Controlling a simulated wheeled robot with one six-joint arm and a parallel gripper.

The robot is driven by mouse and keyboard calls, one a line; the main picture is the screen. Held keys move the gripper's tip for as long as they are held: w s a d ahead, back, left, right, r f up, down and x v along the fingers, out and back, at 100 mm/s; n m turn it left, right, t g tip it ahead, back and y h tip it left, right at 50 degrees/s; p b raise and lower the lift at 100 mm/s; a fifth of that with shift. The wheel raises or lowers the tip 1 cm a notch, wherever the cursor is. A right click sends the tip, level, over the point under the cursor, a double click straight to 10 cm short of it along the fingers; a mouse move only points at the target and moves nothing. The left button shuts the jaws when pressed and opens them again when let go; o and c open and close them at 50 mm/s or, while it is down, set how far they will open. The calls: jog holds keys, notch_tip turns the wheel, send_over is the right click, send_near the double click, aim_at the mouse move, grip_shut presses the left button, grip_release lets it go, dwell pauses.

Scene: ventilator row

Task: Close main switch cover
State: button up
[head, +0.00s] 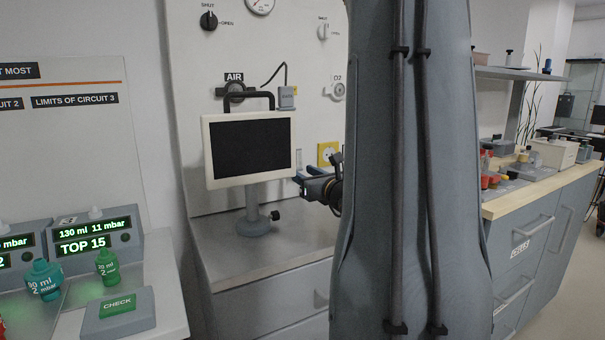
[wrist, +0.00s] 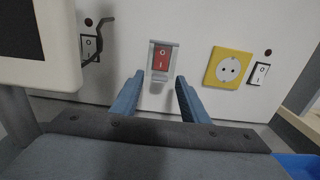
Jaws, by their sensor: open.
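The main switch (wrist: 161,58) is a red rocker on the white wall panel, near the middle of the wrist view. A clear cover (wrist: 174,44) shows around its upper edge; I cannot tell for certain how far it is swung. In the head view a small clear piece (head: 299,156) stands just above my gripper (head: 303,179). My gripper (wrist: 159,80) is open and empty, its two blue fingers pointing at the panel just below the switch, one to each side. No contact with the cover is visible.
A yellow socket (wrist: 229,68) and a black-and-white switch (wrist: 260,74) are right of the red switch. A monitor (head: 250,146) on a stand is close left of my gripper. The steel counter (head: 215,245) below is mostly clear.

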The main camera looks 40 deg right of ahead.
jog(key=shift+w, duration=0.25)
grip_shut()
jog(key=shift+f, duration=0.1)
jog(key=shift+w+f+b, duration=0.1)
jog(key=shift+b, duration=0.45)
